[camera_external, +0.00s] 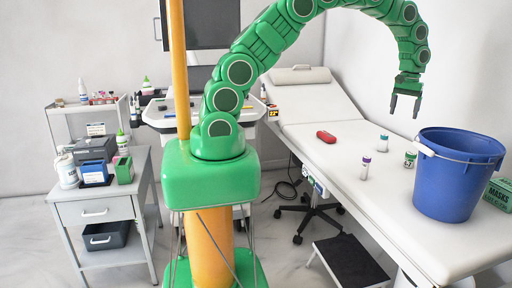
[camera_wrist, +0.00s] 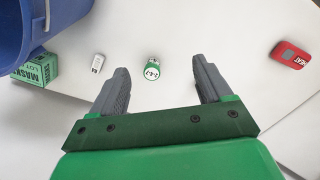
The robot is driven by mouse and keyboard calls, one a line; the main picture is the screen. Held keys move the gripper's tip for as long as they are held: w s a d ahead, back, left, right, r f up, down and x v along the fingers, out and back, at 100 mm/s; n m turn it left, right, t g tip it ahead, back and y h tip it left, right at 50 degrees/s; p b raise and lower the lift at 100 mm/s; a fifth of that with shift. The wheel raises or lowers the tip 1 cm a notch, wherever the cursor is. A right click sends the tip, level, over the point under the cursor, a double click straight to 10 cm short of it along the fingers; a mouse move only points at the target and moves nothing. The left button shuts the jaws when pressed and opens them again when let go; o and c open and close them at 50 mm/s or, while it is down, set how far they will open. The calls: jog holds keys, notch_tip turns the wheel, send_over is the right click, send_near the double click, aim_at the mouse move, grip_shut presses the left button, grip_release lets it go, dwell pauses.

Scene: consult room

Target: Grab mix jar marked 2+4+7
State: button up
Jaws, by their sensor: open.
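In the wrist view, a small jar (camera_wrist: 152,70) with green on it and a round white label that appears to read 2-4-7 stands beyond the gap between my fingers. My gripper (camera_external: 404,106) is open and empty, pointing down above the couch. It also shows in the wrist view (camera_wrist: 161,90), apart from the jar.
A red pack (camera_external: 326,136) lies to the left. The white couch (camera_external: 345,190) has bare room around the jars.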

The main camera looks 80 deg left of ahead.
aim_at(411, 153)
jog(key=w+f, duration=0.3)
jog(key=f, duration=0.2)
jog(key=w+a+f+n, duration=0.1)
jog(key=w+f, duration=0.3)
jog(key=w+f+n, duration=0.1)
jog(key=w+f, duration=0.3)
jog(key=f, duration=0.1)
jog(key=shift+a+f, duration=0.2)
jog(key=shift+f, duration=0.15)
jog(key=shift+w+f, duration=0.1)
jog(key=shift+f, duration=1.3)
jog(key=shift+s+a+f, duration=0.15)
jog(key=shift+f, duration=1.2)
jog(key=shift+s+a+f, duration=0.1)
jog(key=shift+s+f, duration=0.05)
jog(key=shift+f, duration=1.15)
jog(key=c, duration=1.1)
jog(key=shift+r, duration=0.15)
